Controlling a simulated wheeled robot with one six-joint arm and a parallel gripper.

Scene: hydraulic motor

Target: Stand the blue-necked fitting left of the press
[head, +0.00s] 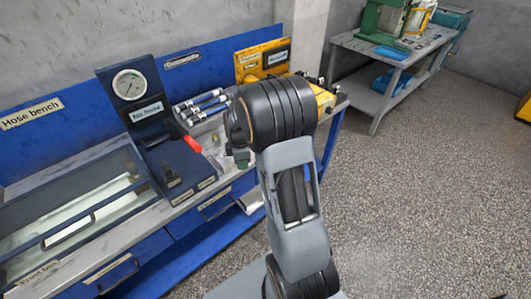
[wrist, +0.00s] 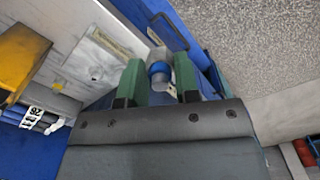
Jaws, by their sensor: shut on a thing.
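The press (head: 150,125) is a dark blue stand with a round gauge and a red-handled lever, on the bench. In the wrist view, my gripper (wrist: 160,82) has its green fingers on both sides of a fitting (wrist: 159,68) with a blue neck and a pale metal end. The fitting is held between the fingers. In the head view, my gripper (head: 240,155) shows only as a bit of green beside my dark wrist, to the right of the press. The fitting is hidden there.
A framed, glass-like tray (head: 70,215) fills the bench left of the press. Several capped tubes (head: 205,103) lie in a rack right of the press. A yellow panel (head: 262,62) stands at the back. A grey side table (head: 385,60) is farther right, across open floor.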

